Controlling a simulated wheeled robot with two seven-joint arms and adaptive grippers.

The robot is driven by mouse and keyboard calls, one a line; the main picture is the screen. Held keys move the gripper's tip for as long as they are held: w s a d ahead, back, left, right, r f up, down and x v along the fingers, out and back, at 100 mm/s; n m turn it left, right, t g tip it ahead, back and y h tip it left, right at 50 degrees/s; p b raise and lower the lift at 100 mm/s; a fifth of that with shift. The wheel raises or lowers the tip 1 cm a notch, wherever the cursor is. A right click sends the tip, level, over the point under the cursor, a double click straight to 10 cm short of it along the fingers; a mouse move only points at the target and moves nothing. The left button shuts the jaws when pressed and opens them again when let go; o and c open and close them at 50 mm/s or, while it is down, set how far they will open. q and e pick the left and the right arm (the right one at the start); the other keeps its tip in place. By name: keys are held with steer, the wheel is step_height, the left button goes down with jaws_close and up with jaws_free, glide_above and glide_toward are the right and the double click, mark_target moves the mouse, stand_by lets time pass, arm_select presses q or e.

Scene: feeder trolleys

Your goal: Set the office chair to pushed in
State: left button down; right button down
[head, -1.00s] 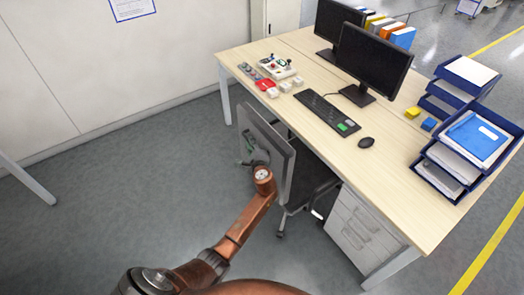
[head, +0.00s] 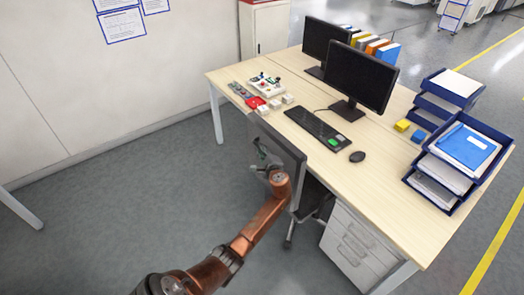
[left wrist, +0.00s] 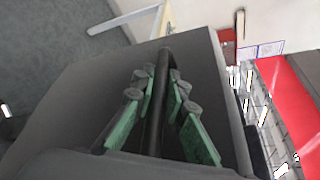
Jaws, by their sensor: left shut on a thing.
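The office chair (head: 294,160) stands at the desk's (head: 222,80) near long side, its dark backrest facing me. Its seat is mostly hidden under the desktop and behind the backrest. My left gripper (head: 264,158) is at the rear of the backrest, reached by my copper-coloured arm. In the left wrist view, the green-padded fingers of my left gripper (left wrist: 159,92) lie on both sides of a dark bar (left wrist: 160,75) on the chair back and are shut on it. My right gripper is not in view.
A white drawer unit (head: 352,245) stands under the desk, right of the chair. Monitors, a keyboard (head: 317,129), a mouse and blue paper trays (head: 440,188) are on the desktop. The grey floor left of the chair is clear up to the wall.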

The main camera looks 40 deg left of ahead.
arm_select(q)
steer(key=c, duration=2.2)
jaws_free()
steer(key=shift+w+r, duration=0.15)
steer(key=shift+w, duration=0.15)
steer(key=shift+s+d, duration=0.1)
steer(key=v, duration=1.1)
steer(key=shift+s+d, duration=0.25)
steer(key=shift+d, duration=0.05)
steer(key=shift+r, duration=0.1)
